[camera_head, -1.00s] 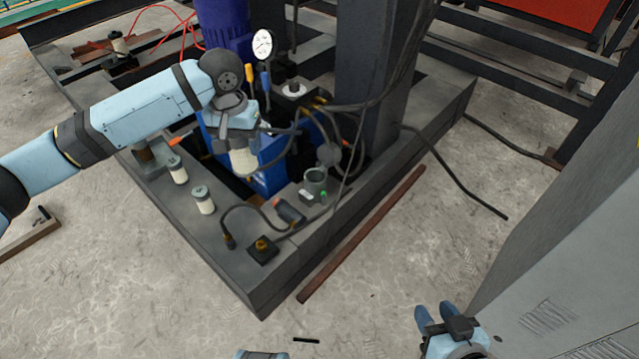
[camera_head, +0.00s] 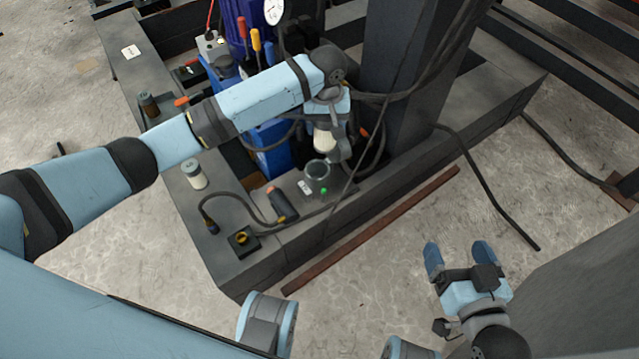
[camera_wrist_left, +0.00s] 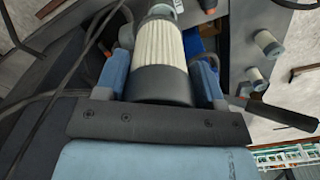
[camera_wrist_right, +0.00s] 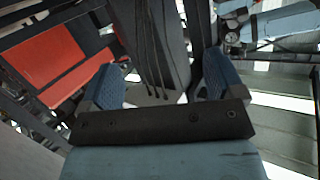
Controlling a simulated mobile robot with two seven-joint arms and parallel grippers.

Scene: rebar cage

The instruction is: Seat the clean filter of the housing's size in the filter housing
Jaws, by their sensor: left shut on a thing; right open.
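The filter housing (camera_head: 317,178) is a grey-green open cup on the dark platform, with a green light and a small label at its foot. My left gripper (camera_head: 330,125) is shut on a white pleated filter (camera_head: 324,141) with a dark end cap, just above and slightly behind the housing. The filter also fills the middle of the left wrist view (camera_wrist_left: 160,48), between both fingers. A spare filter (camera_head: 193,174) stands on the platform to the left, and a brown filter (camera_head: 148,104) stands farther back. My right gripper (camera_head: 460,262) is open and empty over the floor.
A pressure gauge (camera_head: 274,11), blue machinery, and orange and yellow screwdrivers stand behind. A hand torch (camera_head: 281,204), a cable and a black box with a yellow knob (camera_head: 242,240) lie near the housing. A dark column (camera_head: 400,70) and hanging cables stand close on the right.

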